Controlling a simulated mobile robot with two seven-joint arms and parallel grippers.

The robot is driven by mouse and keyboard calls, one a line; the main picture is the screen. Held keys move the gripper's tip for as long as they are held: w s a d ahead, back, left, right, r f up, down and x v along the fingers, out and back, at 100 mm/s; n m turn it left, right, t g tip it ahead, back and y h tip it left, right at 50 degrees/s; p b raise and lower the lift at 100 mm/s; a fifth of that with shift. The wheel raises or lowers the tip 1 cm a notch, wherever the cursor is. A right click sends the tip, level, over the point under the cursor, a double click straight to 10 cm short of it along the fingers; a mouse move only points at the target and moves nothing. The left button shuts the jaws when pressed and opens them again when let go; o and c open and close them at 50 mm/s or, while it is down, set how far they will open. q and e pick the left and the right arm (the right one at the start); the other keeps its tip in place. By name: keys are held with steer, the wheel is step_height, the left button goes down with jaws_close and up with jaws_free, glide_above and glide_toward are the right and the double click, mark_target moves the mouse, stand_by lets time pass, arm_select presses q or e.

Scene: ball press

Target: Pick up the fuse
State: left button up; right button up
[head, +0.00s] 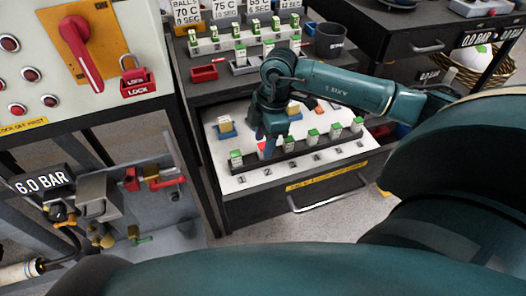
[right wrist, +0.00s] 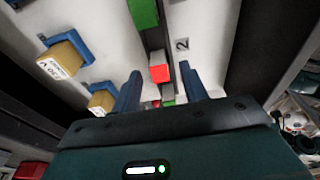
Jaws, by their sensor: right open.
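A row of small white fuses stands in a black strip on the white panel, above printed numbers. Most have green tops, such as the fuse at the right end (head: 357,124). One fuse (head: 262,146) near number 2 has a red top and is partly hidden by my right gripper (head: 268,134). In the right wrist view the red-topped fuse (right wrist: 159,68) shows just beyond and between the fingertips of my right gripper (right wrist: 160,78). The fingers are open, pointing down at the strip, with nothing between them. My left gripper is not in view.
Two tan blocks on blue bases, one at the left (head: 225,125), stand behind the strip. A rack of green-topped fuses (head: 240,40), a red tray (head: 204,73) and a dark cup (head: 330,40) are farther back. A lever panel (head: 95,50) stands left.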

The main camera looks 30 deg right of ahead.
step_height(320, 180, down, 2)
steer(key=shift+a+f, duration=0.15)
steer(key=shift+w, duration=0.1)
jaws_close()
stand_by(0.3)
